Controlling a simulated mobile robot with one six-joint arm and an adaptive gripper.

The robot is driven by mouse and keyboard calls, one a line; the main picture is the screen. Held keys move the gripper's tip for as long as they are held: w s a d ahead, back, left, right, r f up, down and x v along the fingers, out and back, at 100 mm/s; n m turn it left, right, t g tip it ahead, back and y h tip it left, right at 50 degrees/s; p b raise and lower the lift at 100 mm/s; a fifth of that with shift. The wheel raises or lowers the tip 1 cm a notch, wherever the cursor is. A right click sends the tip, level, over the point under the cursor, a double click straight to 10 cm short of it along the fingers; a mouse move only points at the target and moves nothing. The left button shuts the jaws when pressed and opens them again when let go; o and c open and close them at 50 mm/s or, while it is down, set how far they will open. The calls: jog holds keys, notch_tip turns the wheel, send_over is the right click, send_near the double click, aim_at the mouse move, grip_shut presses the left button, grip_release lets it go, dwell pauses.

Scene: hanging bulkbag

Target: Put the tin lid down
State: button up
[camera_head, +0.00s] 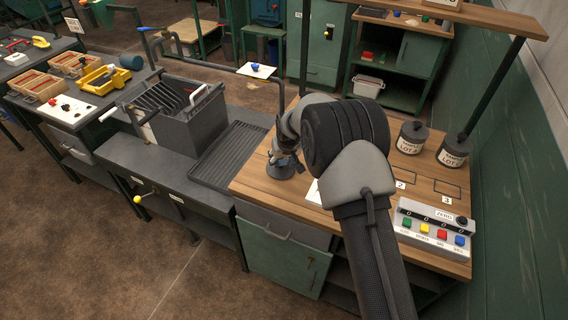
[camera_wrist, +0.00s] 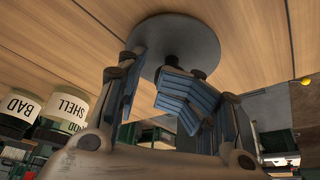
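The tin lid (camera_wrist: 187,32) is a grey disc with a dark knob, in front of my gripper in the wrist view, against pale wood. In the head view the lid (camera_head: 279,172) shows as a small grey disc at the left end of the wooden worktop, beneath my gripper (camera_head: 285,161). In the wrist view my gripper (camera_wrist: 150,72) has blue-padded fingers spread apart, with the knob near their tips and a gap beside it. Whether the lid's whole underside touches the wood is hidden.
Two labelled tins (camera_head: 412,138) (camera_head: 453,151) stand on the worktop (camera_head: 245,183) at the right, by numbered squares. A console with coloured buttons (camera_head: 432,232) is at the front right. A ribbed dark tray (camera_head: 230,153) adjoins on the left.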

jog(key=shift+o, duration=1.3)
jog(key=shift+s+d+f, duration=0.4)
jog(key=shift+s+f, duration=0.25)
jog(key=shift+f, duration=0.05)
jog(key=o, duration=1.3)
jog(key=shift+w+a+r, duration=0.15)
jog(key=shift+w+r, duration=0.05)
jog(key=shift+r, duration=0.1)
jog(key=shift+o, duration=0.2)
jog(key=p+v, duration=0.3)
jog(key=v, duration=0.9)
jog(key=shift+w, duration=0.2)
jog(key=s+d+r+m, duration=0.1)
jog(key=s+d+r, duration=0.5)
jog(key=s+r, duration=0.35)
jog(key=s+d+r+m, duration=0.1)
jog(key=s+d+r, duration=0.5)
jog(key=s+r, duration=0.3)
jog(key=s+d+r, duration=0.1)
jog(key=s+d, duration=0.2)
jog(key=s, duration=0.7)
jog(key=s+d+r+m+h, duration=0.1)
jog(key=s+d, duration=0.2)
jog(key=s, duration=0.8)
jog(key=shift+m, duration=0.3)
jog(key=shift+w, duration=0.1)
